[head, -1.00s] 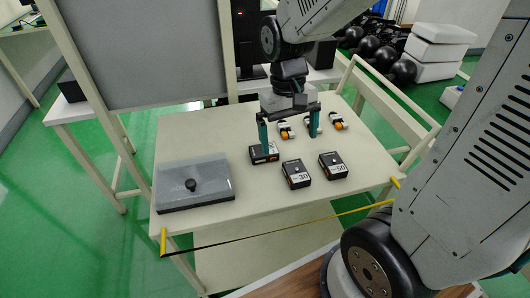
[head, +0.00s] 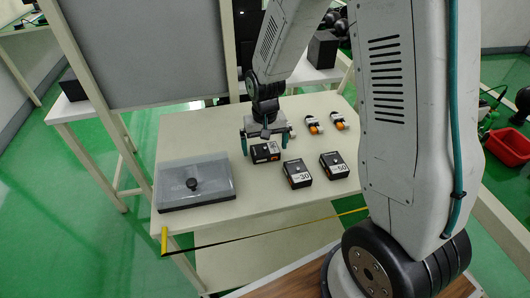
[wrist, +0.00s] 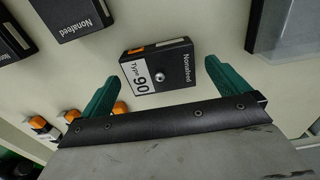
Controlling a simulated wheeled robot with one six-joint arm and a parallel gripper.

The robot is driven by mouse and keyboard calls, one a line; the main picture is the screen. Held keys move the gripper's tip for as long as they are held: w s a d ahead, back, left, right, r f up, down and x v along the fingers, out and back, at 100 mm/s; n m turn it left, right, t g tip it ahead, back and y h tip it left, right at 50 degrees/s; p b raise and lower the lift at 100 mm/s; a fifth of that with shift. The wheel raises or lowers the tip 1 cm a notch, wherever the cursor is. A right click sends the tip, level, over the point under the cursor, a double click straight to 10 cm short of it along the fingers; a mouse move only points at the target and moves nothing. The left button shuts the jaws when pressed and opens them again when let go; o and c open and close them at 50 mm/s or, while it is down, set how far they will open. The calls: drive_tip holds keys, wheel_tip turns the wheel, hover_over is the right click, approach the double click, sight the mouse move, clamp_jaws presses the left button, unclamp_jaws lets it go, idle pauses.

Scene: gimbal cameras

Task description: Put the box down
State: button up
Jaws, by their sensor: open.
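A black box labelled "Nonafeed Type 90" (head: 265,153) rests on the table (head: 240,214), behind two similar boxes. The same box lies upper centre in the wrist view (wrist: 160,68). My gripper (head: 264,144) is open above and around this box, with one green finger off each side. In the wrist view the gripper (wrist: 168,84) shows gaps between both fingers and the box. The boxes marked 30 (head: 297,175) and 50 (head: 334,166) stand in front and to the right.
A grey case with a clear lid and black knob (head: 194,184) lies at the table's left. Small orange-and-white parts (head: 313,125) (head: 338,121) stand at the back right. The table's front strip is clear.

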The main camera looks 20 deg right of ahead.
drive_tip(key=shift+f, duration=0.8)
drive_tip(key=c, duration=1.2)
drive_tip(key=shift+r, duration=0.15)
